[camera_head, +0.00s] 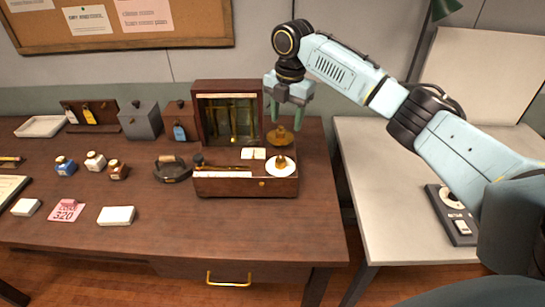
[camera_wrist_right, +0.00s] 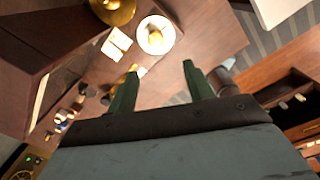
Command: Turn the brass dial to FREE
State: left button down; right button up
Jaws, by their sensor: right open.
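A wooden instrument box (camera_head: 230,188) stands on the dark table, with a glazed upright case (camera_head: 228,110) at its back. On its right top is a round white plate with a brass knob (camera_head: 281,164), which looks like the dial; it also shows in the right wrist view (camera_wrist_right: 155,37). Its markings are too small to read. Behind it is a round brass piece (camera_head: 280,137). My right gripper (camera_head: 289,118) is open and empty, above and behind the dial, pointing down near the brass piece. In the wrist view its fingers (camera_wrist_right: 160,86) are apart, with nothing between them. My left gripper is out of view.
White cards (camera_head: 253,153) lie on the box beside the dial. A black ring-shaped object (camera_head: 173,168), small bottles (camera_head: 95,161) and a grey box (camera_head: 140,120) stand to the left. A pale table (camera_head: 400,150) with a dark control box (camera_head: 452,212) is at right. The front of the dark table is mostly clear.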

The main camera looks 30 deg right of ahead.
aim_at(281, 159)
jog(key=f, duration=0.4)
jog(key=w+f, duration=0.1)
jog(key=f, duration=0.8)
jog(key=shift+w+a, duration=0.15)
jog(key=shift+w, duration=0.05)
jog(key=shift+w+f, duration=0.1)
jog(key=shift+f, duration=0.8)
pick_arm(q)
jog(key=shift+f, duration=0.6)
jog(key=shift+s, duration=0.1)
pick_arm(e)
jog(key=c, duration=1)
